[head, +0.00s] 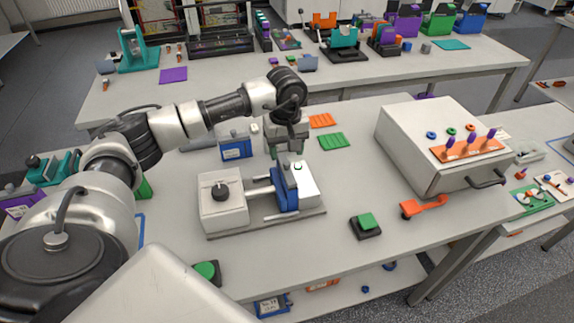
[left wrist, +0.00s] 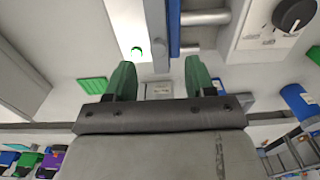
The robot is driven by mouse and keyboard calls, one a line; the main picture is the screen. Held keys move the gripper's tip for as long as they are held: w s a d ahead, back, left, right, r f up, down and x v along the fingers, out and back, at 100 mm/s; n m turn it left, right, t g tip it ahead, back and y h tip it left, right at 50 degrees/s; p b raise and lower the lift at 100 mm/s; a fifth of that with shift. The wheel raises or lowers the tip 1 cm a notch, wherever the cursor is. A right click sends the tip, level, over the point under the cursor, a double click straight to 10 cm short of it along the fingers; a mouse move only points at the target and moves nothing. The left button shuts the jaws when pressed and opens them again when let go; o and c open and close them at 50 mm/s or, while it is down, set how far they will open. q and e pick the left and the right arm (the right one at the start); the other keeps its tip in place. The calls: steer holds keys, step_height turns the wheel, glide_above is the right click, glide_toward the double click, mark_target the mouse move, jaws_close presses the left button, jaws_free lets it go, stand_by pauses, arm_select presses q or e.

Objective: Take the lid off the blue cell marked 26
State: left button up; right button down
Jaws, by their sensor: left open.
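A blue block (head: 285,197), apparently a cell, stands upright in the white clamp fixture (head: 224,211), between its two white blocks. A narrow grey piece (head: 289,178) shows along its top; I cannot tell whether this is its lid. Another blue cell-like box (head: 236,149) with a pale label stands behind the fixture. I cannot read the number on either. My left gripper (head: 287,151) is open and empty just behind and above the clamped block. In the left wrist view, its green fingers (left wrist: 160,82) are apart, and the blue block (left wrist: 174,22) shows beyond them. My right gripper is not in view.
A white box (head: 400,152) with an orange tray stands right. Green (head: 334,140) and orange (head: 322,121) mats lie behind the fixture. A black block with a green top (head: 366,222) and an orange tool (head: 423,206) lie in front. A second bench (head: 220,82) stands behind.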

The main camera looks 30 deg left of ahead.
mark_target(286, 161)
arm_select(q)
steer(key=shift+f+p, duration=0.55)
steer(key=shift+f, duration=0.1)
steer(key=f, duration=0.1)
steer(key=f+p, duration=0.1)
steer(key=f, duration=0.1)
steer(key=shift+w+a+f+p, duration=0.1)
steer(key=shift+w+f+p, duration=0.1)
steer(key=shift+f+p, duration=0.1)
steer(key=shift+f, duration=0.35)
steer(key=c, duration=1)
steer(key=shift+r, duration=0.1)
